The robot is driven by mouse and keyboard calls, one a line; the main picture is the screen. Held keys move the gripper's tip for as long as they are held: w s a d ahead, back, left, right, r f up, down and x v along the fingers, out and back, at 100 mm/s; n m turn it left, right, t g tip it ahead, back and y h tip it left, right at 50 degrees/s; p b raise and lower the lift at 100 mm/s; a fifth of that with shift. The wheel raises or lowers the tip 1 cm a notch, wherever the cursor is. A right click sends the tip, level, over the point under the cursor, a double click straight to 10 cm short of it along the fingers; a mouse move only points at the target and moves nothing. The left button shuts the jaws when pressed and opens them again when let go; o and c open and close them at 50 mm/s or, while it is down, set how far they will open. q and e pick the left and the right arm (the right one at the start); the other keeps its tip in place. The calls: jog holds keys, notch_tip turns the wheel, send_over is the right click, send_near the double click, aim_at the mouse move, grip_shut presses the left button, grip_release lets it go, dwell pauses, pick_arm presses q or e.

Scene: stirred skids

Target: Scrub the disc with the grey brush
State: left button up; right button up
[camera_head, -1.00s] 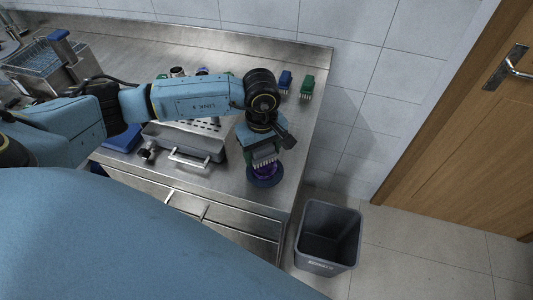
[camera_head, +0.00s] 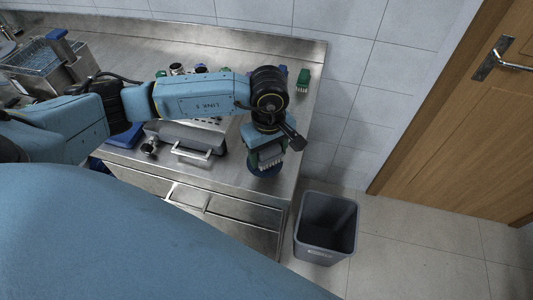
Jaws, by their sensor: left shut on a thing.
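My left gripper (camera_head: 266,143) reaches over the right end of the steel counter, pointing down. My right gripper is not in view.
A green brush (camera_head: 303,82) stands at the back right of the counter (camera_head: 303,120), with a blue one (camera_head: 283,72) partly behind my arm. A grey bin (camera_head: 326,226) stands on the floor by the counter's end.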

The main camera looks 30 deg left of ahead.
pick_arm(q)
jog(key=shift+r+p, duration=0.4)
jog(key=shift+r, duration=0.45)
jog(key=shift+r+p, duration=0.95)
jog(key=shift+r, duration=0.9)
